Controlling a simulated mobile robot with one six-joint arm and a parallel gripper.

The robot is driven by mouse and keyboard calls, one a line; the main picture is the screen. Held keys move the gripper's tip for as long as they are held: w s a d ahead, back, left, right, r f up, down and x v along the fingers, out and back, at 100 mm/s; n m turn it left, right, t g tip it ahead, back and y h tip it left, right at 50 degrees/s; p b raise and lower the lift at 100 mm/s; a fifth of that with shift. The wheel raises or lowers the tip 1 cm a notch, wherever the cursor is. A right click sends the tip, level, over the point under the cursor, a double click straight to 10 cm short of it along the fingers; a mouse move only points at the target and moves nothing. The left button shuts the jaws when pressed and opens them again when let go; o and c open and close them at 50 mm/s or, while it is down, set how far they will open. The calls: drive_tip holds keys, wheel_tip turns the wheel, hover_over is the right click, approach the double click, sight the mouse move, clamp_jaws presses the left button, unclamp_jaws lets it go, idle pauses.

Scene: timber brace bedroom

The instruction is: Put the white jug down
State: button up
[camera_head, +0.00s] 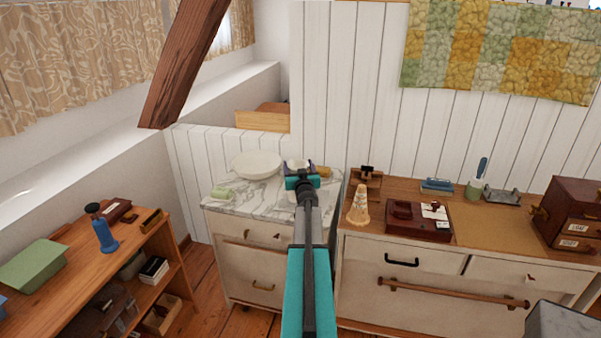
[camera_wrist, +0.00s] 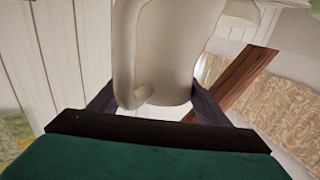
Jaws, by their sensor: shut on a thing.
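The white jug (camera_wrist: 172,50) fills the upper middle of the wrist view, its curved handle on the left side. My gripper (camera_wrist: 155,103) is shut on it, with one dark finger on each side. In the head view my gripper (camera_head: 299,174) is over the back right of the marble-topped washstand (camera_head: 262,207). There only a small pale part of the jug (camera_head: 297,163) shows behind the gripper. Its base is hidden, so I cannot tell whether it touches the marble.
A white basin (camera_head: 257,165) stands left of the gripper, with a pale green item (camera_head: 222,193) in front. A yellowish object (camera_head: 323,171) is close on the right. A sideboard (camera_head: 380,215) with a cone-shaped object (camera_head: 359,206) adjoins the washstand. The front marble is mostly clear.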

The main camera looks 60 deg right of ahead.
drive_tip(key=shift+w+d+r, duration=0.1)
drive_tip(key=shift+w+d, duration=0.05)
drive_tip(key=shift+d, duration=0.25)
wheel_tip(320, 180, down, 3)
drive_tip(key=shift+f, duration=0.3)
drive_tip(key=shift+a+f+b, duration=0.15)
drive_tip(key=shift+f+b, duration=0.3)
drive_tip(key=shift+f, duration=0.35)
drive_tip(key=o, duration=1.7)
drive_tip(key=shift+f, duration=0.1)
drive_tip(key=shift+c, duration=0.2)
drive_tip(key=o, duration=0.4)
drive_tip(key=shift+d+f, duration=0.15)
drive_tip(key=shift+d, duration=0.1)
drive_tip(key=shift+a+r, duration=0.15)
drive_tip(key=shift+r, duration=0.15)
drive_tip(key=shift+r, duration=0.1)
